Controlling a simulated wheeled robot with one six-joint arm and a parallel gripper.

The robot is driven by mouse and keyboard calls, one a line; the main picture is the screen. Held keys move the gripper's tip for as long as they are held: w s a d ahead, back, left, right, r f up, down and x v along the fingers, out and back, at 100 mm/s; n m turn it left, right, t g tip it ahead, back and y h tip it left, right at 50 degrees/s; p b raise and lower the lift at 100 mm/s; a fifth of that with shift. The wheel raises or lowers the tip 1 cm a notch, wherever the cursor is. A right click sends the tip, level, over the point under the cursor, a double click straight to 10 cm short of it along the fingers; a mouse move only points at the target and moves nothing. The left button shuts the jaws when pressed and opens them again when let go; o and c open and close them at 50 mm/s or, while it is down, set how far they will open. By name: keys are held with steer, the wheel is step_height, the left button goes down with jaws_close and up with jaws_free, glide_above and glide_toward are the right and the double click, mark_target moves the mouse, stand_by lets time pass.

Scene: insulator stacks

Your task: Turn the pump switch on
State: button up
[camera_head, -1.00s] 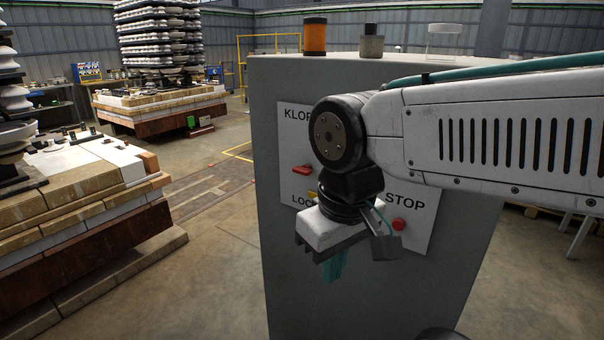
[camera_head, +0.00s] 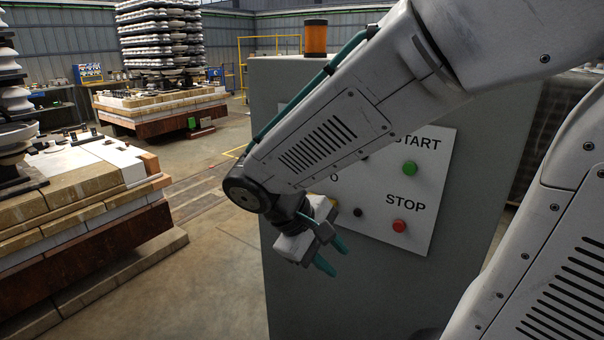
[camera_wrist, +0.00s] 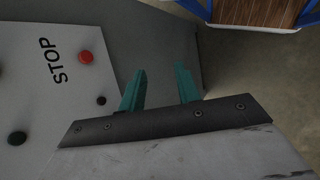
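A grey cabinet (camera_head: 390,285) carries a white control panel (camera_head: 425,225). The panel has a green START button (camera_head: 410,168), a red STOP button (camera_head: 399,226) and small dark round parts, one of them a black knob (camera_head: 357,212). My arm covers the panel's left part, and no pump switch label can be read. My gripper (camera_head: 338,261) is in front of the cabinet below the panel, with its teal fingers apart and nothing between them. In the wrist view my gripper (camera_wrist: 160,70) is open, right of the red STOP button (camera_wrist: 86,57).
An orange cylinder (camera_head: 315,38) stands on the cabinet top. Brick-and-board platforms with insulator stacks (camera_head: 165,105) stand at the left and back. Open floor (camera_head: 215,215) lies between them and the cabinet. A wooden-topped thing with a blue frame (camera_wrist: 258,12) shows in the wrist view.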

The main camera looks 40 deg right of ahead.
steer(key=w+d+r+n+t+h, duration=0.1)
steer(key=w+d+r+t+h, duration=0.3)
steer(key=w, duration=0.6)
steer(key=w+a+r+t+h, duration=0.1)
steer(key=w+t+h, duration=0.45)
steer(key=w, duration=0.45)
steer(key=shift+g+h, duration=0.25)
steer(key=shift+h, duration=0.2)
steer(key=x, duration=0.7)
steer(key=shift+w+d, duration=0.2)
jaws_close()
